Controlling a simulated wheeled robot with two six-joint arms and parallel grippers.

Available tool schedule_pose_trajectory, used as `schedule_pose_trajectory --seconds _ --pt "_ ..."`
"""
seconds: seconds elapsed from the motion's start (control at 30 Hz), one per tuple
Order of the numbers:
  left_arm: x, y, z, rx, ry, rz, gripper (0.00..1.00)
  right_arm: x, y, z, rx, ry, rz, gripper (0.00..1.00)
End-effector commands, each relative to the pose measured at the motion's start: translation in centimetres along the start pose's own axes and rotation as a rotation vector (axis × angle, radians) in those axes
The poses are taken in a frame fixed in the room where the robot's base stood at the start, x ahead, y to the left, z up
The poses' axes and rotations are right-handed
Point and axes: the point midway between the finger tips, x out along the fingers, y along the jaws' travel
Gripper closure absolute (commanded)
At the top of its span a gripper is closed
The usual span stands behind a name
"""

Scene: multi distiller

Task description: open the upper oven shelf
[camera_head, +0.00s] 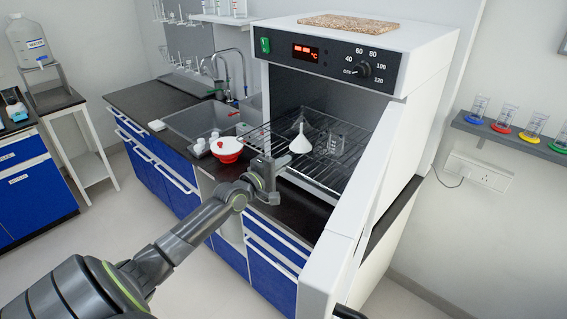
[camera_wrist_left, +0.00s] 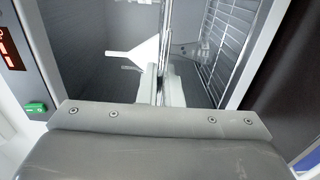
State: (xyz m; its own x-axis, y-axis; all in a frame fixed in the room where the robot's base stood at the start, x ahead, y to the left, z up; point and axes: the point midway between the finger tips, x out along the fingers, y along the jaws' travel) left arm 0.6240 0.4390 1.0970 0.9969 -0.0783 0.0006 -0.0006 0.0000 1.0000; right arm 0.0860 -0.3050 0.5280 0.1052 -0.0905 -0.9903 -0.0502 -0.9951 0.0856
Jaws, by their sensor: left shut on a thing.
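The oven (camera_head: 300,80) stands open, its door (camera_head: 350,230) swung out to the right. A wire shelf (camera_head: 315,172) shows in the upper part of the chamber, its front sticking out past the opening. A white funnel (camera_head: 300,138) and a clear beaker (camera_head: 337,140) stand on it. My left gripper (camera_head: 277,165) is shut on the shelf's front edge. In the left wrist view, the fingers (camera_wrist_left: 160,85) close around the rod, with the funnel (camera_wrist_left: 143,50) and shelf wires (camera_wrist_left: 228,40) beyond. The fingers partly hide the rod. My right gripper is not in view.
A red-and-white bowl-like vessel (camera_head: 227,150) stands on the dark counter left of my left gripper. A sink (camera_head: 200,122) with a tap lies further left. A wall ledge (camera_head: 515,138) with colour-based cylinders is at right. Floor is clear in front of the cabinets.

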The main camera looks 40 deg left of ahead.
Motion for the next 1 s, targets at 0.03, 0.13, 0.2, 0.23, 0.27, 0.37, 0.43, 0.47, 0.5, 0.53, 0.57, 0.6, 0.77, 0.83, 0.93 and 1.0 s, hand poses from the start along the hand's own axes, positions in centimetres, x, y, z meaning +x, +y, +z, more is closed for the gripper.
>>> schedule_pose_trajectory --seconds 0.03,0.13,0.2,0.23,0.27,0.37,0.43,0.47,0.5,0.53,0.57,0.6,0.77,0.83,0.93,1.0 --pt "0.0 -0.1 0.0 0.0 0.0 -0.001 1.0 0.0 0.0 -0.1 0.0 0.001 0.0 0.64" --pt "0.0 -0.1 0.0 0.0 0.0 -0.001 0.85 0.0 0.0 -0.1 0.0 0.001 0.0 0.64" --pt "0.0 0.0 0.0 0.0 0.0 -0.001 0.76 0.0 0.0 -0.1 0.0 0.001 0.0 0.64" --pt "0.0 0.0 0.0 0.0 0.0 -0.001 0.73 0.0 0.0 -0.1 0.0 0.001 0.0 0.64" --pt "0.0 0.0 0.0 0.0 0.0 -0.001 0.73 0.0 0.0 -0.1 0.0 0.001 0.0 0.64" --pt "0.0 0.0 0.0 0.0 0.0 -0.001 0.73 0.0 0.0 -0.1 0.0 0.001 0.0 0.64" --pt "0.0 0.0 0.0 0.0 0.0 -0.001 0.73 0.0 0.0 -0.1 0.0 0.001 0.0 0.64" --pt "0.0 0.0 0.0 0.0 0.0 0.0 0.73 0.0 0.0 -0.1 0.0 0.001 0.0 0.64" --pt "0.0 0.0 0.0 0.0 0.0 -0.001 0.73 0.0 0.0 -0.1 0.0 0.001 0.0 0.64" --pt "-0.1 0.0 0.0 0.0 0.0 -0.001 0.73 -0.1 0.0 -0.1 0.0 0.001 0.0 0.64" --pt "-0.2 0.0 0.0 0.0 0.0 -0.001 0.73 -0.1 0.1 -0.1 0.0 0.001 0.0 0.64" --pt "-0.4 0.1 0.0 0.0 0.001 -0.001 0.73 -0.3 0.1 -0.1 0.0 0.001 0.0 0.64" --pt "-2.3 0.2 -0.1 0.002 0.001 -0.004 0.73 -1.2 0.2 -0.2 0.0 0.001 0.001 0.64" --pt "-3.5 0.2 0.0 0.002 0.0 -0.005 0.73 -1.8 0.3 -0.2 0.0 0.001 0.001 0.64" --pt "-5.5 0.3 -0.1 0.002 0.001 -0.006 0.73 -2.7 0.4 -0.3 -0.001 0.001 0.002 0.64" --pt "-6.8 0.3 -0.1 0.002 0.001 -0.005 0.73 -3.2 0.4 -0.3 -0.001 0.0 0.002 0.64"
